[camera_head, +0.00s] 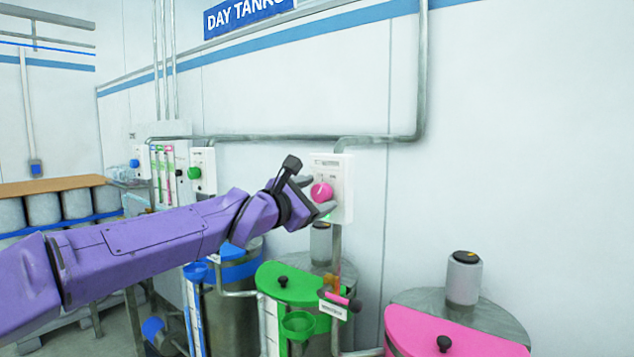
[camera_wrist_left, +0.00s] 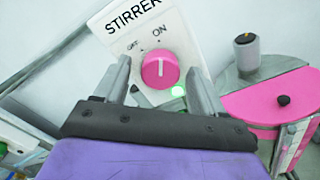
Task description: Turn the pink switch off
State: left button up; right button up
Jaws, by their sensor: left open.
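The pink switch (camera_head: 321,193) is a round knob on a white box (camera_head: 345,175) on the wall. In the left wrist view the pink switch (camera_wrist_left: 160,70) has a white mark pointing up toward the word ON; OFF is printed to its left, and STIRRER above. A green lamp (camera_wrist_left: 180,91) glows below the knob. My left gripper (camera_head: 316,196) is open in front of the box. In the wrist view its fingers (camera_wrist_left: 159,76) stand on either side of the knob with nothing held; contact cannot be told. My right gripper is not in view.
A similar box with a green knob (camera_head: 194,173) and a blue knob (camera_head: 134,163) are farther left. Below are a green-lidded drum (camera_head: 300,290) and a pink-lidded drum (camera_head: 450,335). A pipe (camera_head: 380,139) runs above the switch box. The wall at right is clear.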

pick_arm(q)
jog(key=shift+w+d+r, duration=0.15)
jog(key=shift+w+d, duration=0.05)
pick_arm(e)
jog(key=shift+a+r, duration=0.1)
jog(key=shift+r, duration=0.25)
pick_arm(q)
jog(key=shift+w+f, duration=0.1)
jog(key=shift+f, duration=0.1)
jog(key=c, duration=1.1)
jog(key=shift+o, duration=0.2)
